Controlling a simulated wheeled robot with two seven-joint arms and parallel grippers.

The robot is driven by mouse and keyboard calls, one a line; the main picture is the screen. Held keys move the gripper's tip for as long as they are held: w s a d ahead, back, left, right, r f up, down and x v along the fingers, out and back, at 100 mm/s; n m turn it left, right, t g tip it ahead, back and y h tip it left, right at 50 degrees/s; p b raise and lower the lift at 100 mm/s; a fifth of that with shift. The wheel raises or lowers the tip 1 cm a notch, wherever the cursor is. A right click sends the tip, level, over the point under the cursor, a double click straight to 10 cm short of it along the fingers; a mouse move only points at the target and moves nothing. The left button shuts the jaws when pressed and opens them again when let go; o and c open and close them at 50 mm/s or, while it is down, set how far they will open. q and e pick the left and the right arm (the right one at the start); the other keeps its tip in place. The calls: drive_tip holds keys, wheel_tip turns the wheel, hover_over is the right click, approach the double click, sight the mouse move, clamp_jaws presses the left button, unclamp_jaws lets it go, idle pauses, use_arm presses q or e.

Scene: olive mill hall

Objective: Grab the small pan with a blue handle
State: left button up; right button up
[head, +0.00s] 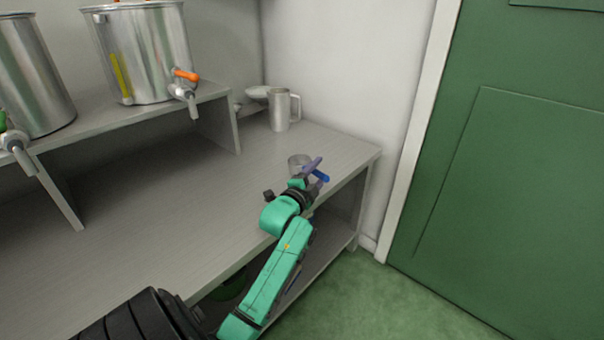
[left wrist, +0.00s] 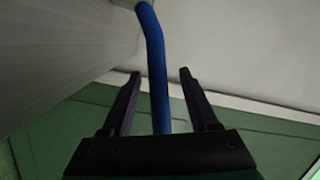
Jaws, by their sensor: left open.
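The small pan (head: 297,161) is a little metal vessel near the front right corner of the grey counter. Its blue handle (head: 321,175) sticks out toward the counter's front edge. My left gripper (head: 314,172) is at the handle, its arm reaching up from below, and it partly hides the pan. In the left wrist view the blue handle (left wrist: 155,70) runs between the two open fingers of the gripper (left wrist: 160,75), with a gap on each side. My right gripper does not show.
A metal jug (head: 284,108) stands at the back of the counter (head: 190,195), near the wall. Steel tanks (head: 142,50) with taps stand on a raised shelf at left. A green door (head: 500,180) is at right. The middle of the counter is clear.

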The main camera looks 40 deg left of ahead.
use_arm(q)
drive_tip(key=shift+x, duration=1.25)
drive_tip(key=shift+s+f, duration=0.1)
clamp_jaws()
